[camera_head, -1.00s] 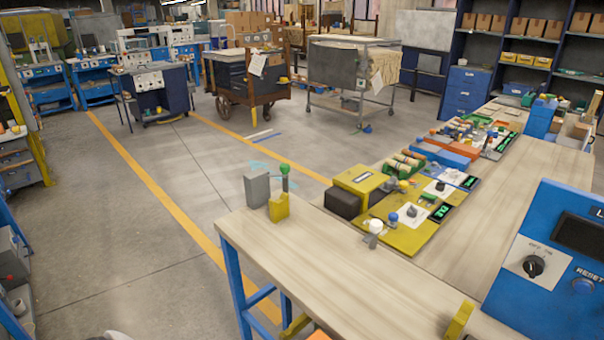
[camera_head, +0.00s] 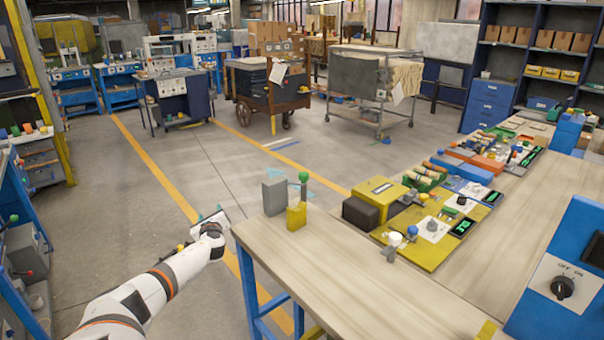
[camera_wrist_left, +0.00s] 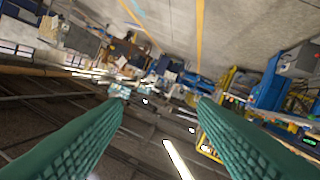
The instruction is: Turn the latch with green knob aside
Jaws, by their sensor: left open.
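The green knob (camera_head: 303,177) sits on top of an upright stem at the far left corner of the wooden table. A yellow block (camera_head: 296,216) and a grey block (camera_head: 275,196) stand beside it; how the latch joins them is too small to tell. My left gripper (camera_head: 212,218) is off the table, to the left of the corner and apart from the knob. In the left wrist view its two green fingers (camera_wrist_left: 160,100) are spread with nothing between them. The green knob is not clear in that view. My right gripper is not in view.
A yellow board (camera_head: 432,256) with knobs and displays lies along the table (camera_head: 345,285), right of the latch. A blue control box (camera_head: 560,265) stands at the right edge. The table's near part is clear, and open floor (camera_head: 150,215) lies left of the table.

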